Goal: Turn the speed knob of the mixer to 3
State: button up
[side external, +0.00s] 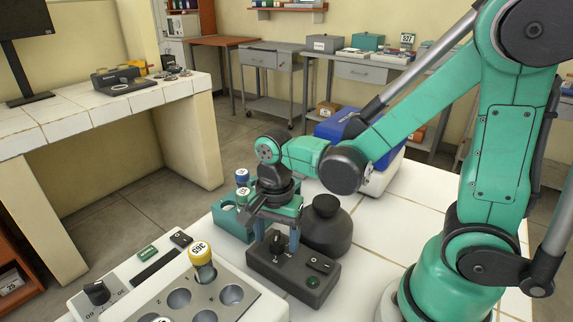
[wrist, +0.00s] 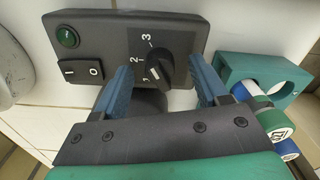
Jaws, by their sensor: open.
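The dark mixer control box (side external: 292,272) stands on the white tiled table, and it fills the top of the wrist view (wrist: 112,28). Its black speed knob (wrist: 159,68) has a white mark and the labels 3, 2 and 1 along its left side. The mark appears to point toward the 1 end, though it is small. My gripper (wrist: 160,66) is open, with one blue finger on each side of the knob and visible gaps between. In the side view my gripper (side external: 279,238) points down at the knob, which is partly hidden.
A rocker switch (wrist: 82,72) and green button (wrist: 67,37) sit left of the knob. A teal rack (side external: 226,216) with capped tubes stands close by. A dark round flask (side external: 326,228) is beside the mixer. A white block with wells (side external: 207,291) is in front.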

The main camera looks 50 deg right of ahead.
aim_at(279, 233)
jog(key=shift+r, duration=2.7)
jog(key=n, duration=0.1)
jog(key=n+t, duration=0.1)
jog(key=n, duration=0.1)
jog(key=r+n+t, duration=0.1)
jog(key=shift+d+r+n, duration=0.1)
jog(key=shift+d+n, duration=0.2)
jog(key=shift+d, duration=0.05)
jog(key=n, duration=0.1)
jog(key=n+t, duration=0.1)
jog(key=n, duration=0.1)
jog(key=shift+d+r+t, duration=0.2)
jog(key=shift+r+t, duration=0.1)
jog(key=shift+r, duration=0.05)
jog(key=n+t, duration=0.1)
jog(key=n, duration=0.1)
jog(key=r+n+t, duration=0.1)
jog(key=n, duration=0.2)
jog(key=d+n+t, duration=0.1)
jog(key=n, duration=0.1)
jog(key=shift+w+r+n+t, duration=0.25)
jog(key=shift+r+n+t, duration=0.05)
jog(key=shift+r, duration=0.05)
